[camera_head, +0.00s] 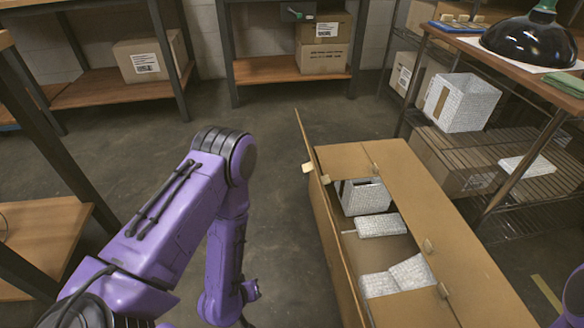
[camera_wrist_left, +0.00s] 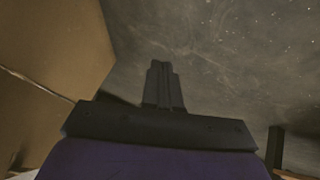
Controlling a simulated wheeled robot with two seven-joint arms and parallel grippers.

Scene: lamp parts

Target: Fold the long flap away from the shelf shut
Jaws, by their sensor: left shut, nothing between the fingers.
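A long open cardboard box (camera_head: 335,245) stands on the floor right of centre. Its long flap away from the shelf (camera_head: 304,135) sticks up along the left side and shows nearly edge-on. The long flap on the shelf side (camera_head: 430,210) lies folded inward over the right part of the opening. White bubble-wrapped parts (camera_head: 381,225) show inside. My left gripper (camera_wrist_left: 164,88) is shut and empty in the left wrist view, with a cardboard face (camera_wrist_left: 55,45) to its left. In the head view my left arm hangs left of the box; its fingertips are not clear.
A shelf with a black lamp shade (camera_head: 530,42) on top and a wrapped box (camera_head: 462,102) below stands at the right. Other shelves with cartons (camera_head: 325,45) stand at the back. The floor (camera_head: 275,200) between my left arm and the box is clear.

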